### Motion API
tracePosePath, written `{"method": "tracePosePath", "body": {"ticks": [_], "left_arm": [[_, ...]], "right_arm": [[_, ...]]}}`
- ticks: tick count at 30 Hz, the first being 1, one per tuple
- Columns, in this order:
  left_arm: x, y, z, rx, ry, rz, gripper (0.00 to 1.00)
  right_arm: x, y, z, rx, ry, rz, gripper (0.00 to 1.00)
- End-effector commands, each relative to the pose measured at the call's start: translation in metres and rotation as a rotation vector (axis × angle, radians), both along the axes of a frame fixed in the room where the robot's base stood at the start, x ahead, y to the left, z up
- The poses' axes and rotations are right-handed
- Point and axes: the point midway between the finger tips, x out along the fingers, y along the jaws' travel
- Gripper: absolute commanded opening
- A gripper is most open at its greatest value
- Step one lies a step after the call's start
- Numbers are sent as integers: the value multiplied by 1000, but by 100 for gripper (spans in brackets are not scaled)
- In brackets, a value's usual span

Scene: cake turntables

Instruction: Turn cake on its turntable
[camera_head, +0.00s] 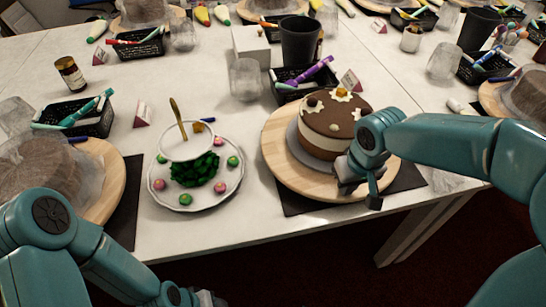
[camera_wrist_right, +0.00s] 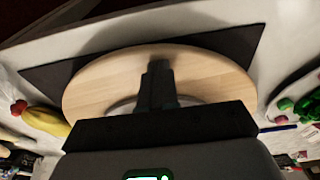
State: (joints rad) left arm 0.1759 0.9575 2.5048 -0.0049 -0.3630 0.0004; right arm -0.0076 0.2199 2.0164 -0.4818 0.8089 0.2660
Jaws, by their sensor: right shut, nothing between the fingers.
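The brown cake (camera_head: 325,135) with a cream band and star and dot decorations sits on a grey plate on the round wooden turntable (camera_head: 275,158). The turntable also shows in the right wrist view (camera_wrist_right: 95,85). My right gripper (camera_head: 360,187) is shut and empty, low over the turntable's near right edge, beside the cake. In the right wrist view its fingers (camera_wrist_right: 158,85) are together over the wood. Whether they touch the wood I cannot tell. My left gripper (camera_head: 203,298) is partly in view at the bottom edge; its jaws are unclear.
A dark mat (camera_head: 292,203) lies under the turntable, near the table's front edge. Left of it stands a plate (camera_head: 160,200) with green foliage and coloured balls. Behind are a glass (camera_head: 245,80), a dark cup (camera_head: 300,42) and a pen basket (camera_head: 285,92). Another covered cake (camera_head: 45,165) is left.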

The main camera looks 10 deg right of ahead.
Motion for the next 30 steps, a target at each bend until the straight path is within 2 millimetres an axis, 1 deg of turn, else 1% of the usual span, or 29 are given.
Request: {"method": "tracePosePath", "body": {"ticks": [2,11,14,21,24,30], "left_arm": [[0,0,0,0,0,0,52],[0,0,1,0,0,0,52],[0,0,3,0,0,0,52],[0,0,10,0,0,0,52],[0,0,11,0,0,0,52],[0,0,11,0,0,0,52]], "right_arm": [[-1,-4,0,0,1,-2,0],[-1,-5,0,0,1,-1,0],[-1,-16,1,0,2,-4,0],[2,-52,1,1,2,-5,0],[2,-61,0,0,2,-3,0],[3,-65,0,0,0,1,0]]}}
